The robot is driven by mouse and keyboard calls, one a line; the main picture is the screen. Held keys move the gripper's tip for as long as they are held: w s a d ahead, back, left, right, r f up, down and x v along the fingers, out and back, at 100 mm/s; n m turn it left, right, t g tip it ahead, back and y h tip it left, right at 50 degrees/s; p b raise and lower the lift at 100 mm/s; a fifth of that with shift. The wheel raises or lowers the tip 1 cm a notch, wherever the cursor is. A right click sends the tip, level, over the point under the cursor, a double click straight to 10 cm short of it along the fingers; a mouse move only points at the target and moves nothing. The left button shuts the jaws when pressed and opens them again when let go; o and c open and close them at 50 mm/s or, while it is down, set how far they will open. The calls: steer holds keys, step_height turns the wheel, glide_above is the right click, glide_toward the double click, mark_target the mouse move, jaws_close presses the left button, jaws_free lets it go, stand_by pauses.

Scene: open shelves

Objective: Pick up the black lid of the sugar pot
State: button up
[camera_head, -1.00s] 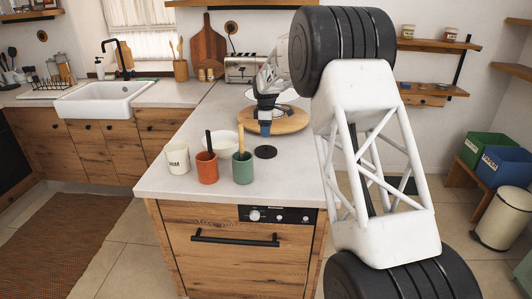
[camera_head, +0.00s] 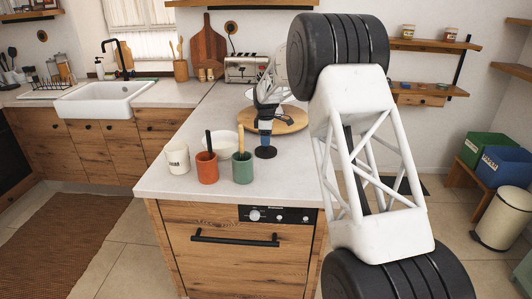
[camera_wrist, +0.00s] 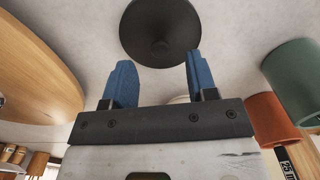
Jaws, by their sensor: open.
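The black lid (camera_head: 265,153) lies flat on the pale countertop, to the right of the green cup; it is a dark round disc with a small knob. The lid also shows at the top of the wrist view (camera_wrist: 160,30). My gripper (camera_head: 265,140) is just above the lid in the head view and hides part of it. In the wrist view the two blue fingers (camera_wrist: 158,75) are spread apart and empty, with the lid beyond their tips. The white sugar pot (camera_head: 177,159) with dark lettering stands at the left of the cups.
A green cup (camera_head: 242,168) and an orange cup (camera_head: 207,168) with utensils stand left of the lid, with a white bowl (camera_head: 221,144) behind. A round wooden board (camera_head: 288,125) lies behind my gripper. The counter in front of the lid is clear.

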steer(key=shift+f, duration=1.85)
jaws_close()
steer(key=shift+r, duration=0.15)
steer(key=shift+r, duration=1.4)
steer(key=shift+s+r, duration=0.1)
steer(key=shift+r, duration=0.2)
steer(key=s+d, duration=0.1)
steer(key=s, duration=0.4)
steer(key=s+d+r, duration=0.1)
steer(key=s, duration=0.4)
steer(key=s+d, duration=0.2)
steer(key=s, duration=0.3)
steer(key=shift+s+r, duration=0.15)
